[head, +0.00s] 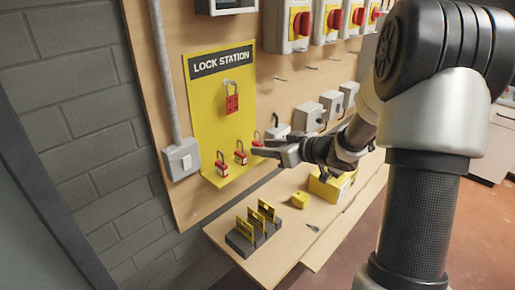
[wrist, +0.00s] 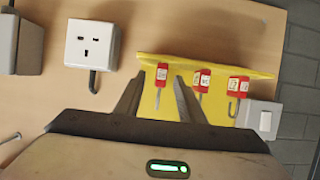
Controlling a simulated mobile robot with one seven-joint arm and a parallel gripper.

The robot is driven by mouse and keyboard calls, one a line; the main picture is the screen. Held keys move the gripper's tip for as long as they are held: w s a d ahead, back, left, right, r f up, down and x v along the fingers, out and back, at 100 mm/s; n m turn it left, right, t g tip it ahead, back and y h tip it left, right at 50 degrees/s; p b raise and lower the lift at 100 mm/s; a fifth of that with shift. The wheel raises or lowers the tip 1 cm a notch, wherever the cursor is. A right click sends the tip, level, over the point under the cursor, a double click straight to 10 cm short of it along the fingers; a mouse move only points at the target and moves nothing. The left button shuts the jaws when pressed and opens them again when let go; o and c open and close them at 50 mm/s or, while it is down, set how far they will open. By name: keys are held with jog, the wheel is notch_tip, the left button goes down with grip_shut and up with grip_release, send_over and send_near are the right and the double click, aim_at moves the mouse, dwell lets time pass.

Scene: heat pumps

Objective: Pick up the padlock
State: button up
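Three red padlocks with white labels stand in a row on the bottom ledge of the yellow lock station board (head: 207,105): a left one (head: 222,168), a middle one (head: 240,156) and a right one (head: 257,142), partly hidden by my gripper. My gripper (head: 262,152) is at the right padlock. The wrist view shows the scene upside down. There my gripper (wrist: 159,82) is open, with the nearest padlock (wrist: 161,70) seen between its fingertips; contact cannot be told. The other two padlocks (wrist: 202,78) (wrist: 237,84) are to the right of the fingers.
A red hasp (head: 232,104) hangs on the board above. Yellow items in a grey rack (head: 247,243) and a yellow block (head: 300,200) are on the bench below.

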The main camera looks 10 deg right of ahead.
jog(key=shift+x, duration=1.45)
grip_shut()
